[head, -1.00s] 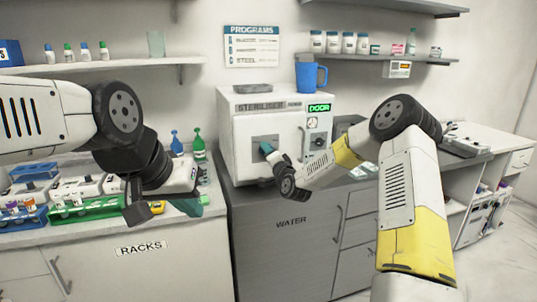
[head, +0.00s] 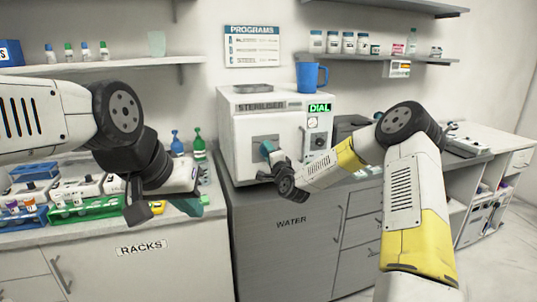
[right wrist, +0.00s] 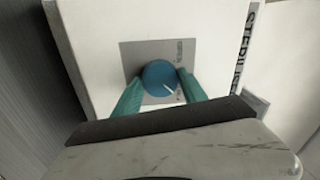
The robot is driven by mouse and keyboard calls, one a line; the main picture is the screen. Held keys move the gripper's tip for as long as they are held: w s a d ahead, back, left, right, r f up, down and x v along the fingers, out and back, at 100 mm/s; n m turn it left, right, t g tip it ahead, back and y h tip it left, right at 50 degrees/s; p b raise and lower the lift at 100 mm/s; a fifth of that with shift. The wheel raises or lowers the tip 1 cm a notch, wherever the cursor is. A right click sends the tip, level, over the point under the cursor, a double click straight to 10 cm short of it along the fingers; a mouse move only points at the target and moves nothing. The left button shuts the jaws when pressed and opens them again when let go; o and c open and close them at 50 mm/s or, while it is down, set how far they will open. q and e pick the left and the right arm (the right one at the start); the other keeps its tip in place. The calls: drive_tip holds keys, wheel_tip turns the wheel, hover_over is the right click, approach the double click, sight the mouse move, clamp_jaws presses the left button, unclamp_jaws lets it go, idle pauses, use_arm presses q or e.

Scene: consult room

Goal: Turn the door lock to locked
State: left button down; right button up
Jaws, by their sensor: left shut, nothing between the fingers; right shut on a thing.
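The white steriliser (head: 245,117) stands on the dark counter, its front door facing me. The door lock is a round blue knob (right wrist: 159,77) with a white pointer line, on a grey plate (right wrist: 130,62) on the door. In the right wrist view the pointer slants toward the lower right. My right gripper (right wrist: 157,88) has its teal fingers on both sides of the knob, shut on it. In the head view the right gripper (head: 266,149) is at the door plate and hides the knob. My left gripper (head: 165,210) is shut and empty over the left counter, its fingertips partly hidden.
A green display (head: 319,108) on the steriliser reads DIAL. A blue mug (head: 310,77) stands on top of it. Tube racks (head: 85,208) and bottles (head: 198,146) are on the left counter near my left gripper. Shelves with small jars hang above.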

drive_tip(key=o, duration=1.4)
drive_tip(key=shift+c, duration=0.2)
drive_tip(key=v, duration=0.7)
drive_tip(key=shift+s+d, duration=0.15)
drive_tip(key=shift+s, duration=0.25)
drive_tip(key=shift+f, duration=0.15)
